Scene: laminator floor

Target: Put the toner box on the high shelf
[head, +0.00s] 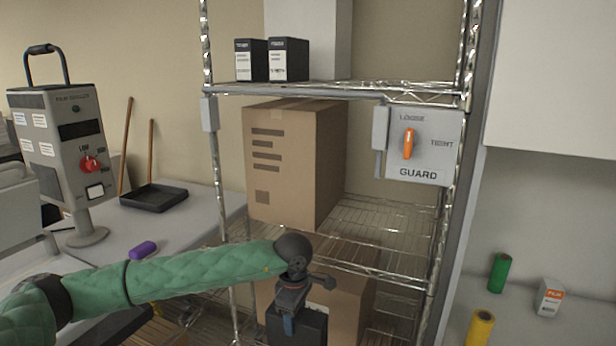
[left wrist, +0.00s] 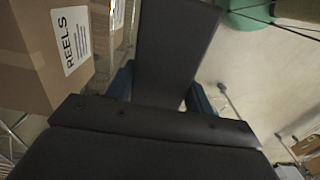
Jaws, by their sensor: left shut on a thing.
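My left gripper (head: 289,316) hangs in front of the rack at the bottom of the head view, jaws pointing down. It is shut on a black box, the toner box (head: 308,329), whose lower part is cut off by the frame edge. In the left wrist view the toner box (left wrist: 176,50) stands as a dark slab between the blue fingers (left wrist: 160,88). The high shelf (head: 340,90) is a wire shelf well above the gripper. Two black boxes with white labels (head: 252,60) (head: 288,60) stand on its left part; its right part is bare. My right gripper is not in view.
A large carton (head: 290,165) fills the left of the middle shelf, with another carton (head: 350,300) below. A GUARD switch panel (head: 423,145) with an orange knob is at the rack's right post.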

